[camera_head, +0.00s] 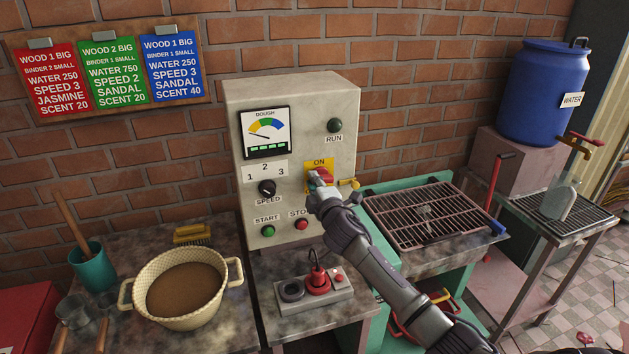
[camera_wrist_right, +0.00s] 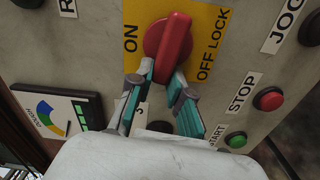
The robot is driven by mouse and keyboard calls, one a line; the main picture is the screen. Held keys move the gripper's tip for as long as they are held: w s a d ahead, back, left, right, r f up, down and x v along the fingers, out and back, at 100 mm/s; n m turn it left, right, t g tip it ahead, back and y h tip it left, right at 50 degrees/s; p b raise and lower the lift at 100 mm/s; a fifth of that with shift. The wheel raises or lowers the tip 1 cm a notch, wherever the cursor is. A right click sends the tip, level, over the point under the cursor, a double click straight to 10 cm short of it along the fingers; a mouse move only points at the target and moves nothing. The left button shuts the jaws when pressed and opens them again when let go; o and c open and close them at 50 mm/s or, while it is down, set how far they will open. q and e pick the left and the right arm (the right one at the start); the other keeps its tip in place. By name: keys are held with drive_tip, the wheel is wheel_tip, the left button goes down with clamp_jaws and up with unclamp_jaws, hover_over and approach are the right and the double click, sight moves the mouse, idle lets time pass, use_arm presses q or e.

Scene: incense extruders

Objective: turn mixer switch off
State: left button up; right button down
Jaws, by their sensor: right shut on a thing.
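The mixer's switch is a red rotary handle (camera_head: 324,174) on a yellow plate (camera_head: 312,166) on the grey control box (camera_head: 292,110). In the right wrist view the red handle (camera_wrist_right: 172,42) lies between the ON and OFF LOCK labels; which label it points to I cannot tell. My right gripper (camera_head: 318,184) is at the handle, partly covering it in the head view. In the right wrist view its fingers (camera_wrist_right: 162,82) are shut on the lower end of the handle, one on each side. My left gripper is not in view.
The green start button (camera_head: 268,230), red stop button (camera_head: 302,224) and black speed knob (camera_head: 267,188) sit close below and left of the switch. A switch box (camera_head: 342,292) with a red knob lies on the table below. A basin (camera_head: 231,270) stands left, a grill rack (camera_head: 430,215) right.

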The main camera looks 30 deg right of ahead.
drive_tip(key=shift+f+n, duration=0.25)
drive_tip(key=shift+n, duration=0.65)
drive_tip(key=c, duration=1.1)
unclamp_jaws()
drive_tip(key=shift+s, duration=0.1)
drive_tip(key=v, duration=1.2)
drive_tip(key=shift+f, duration=0.1)
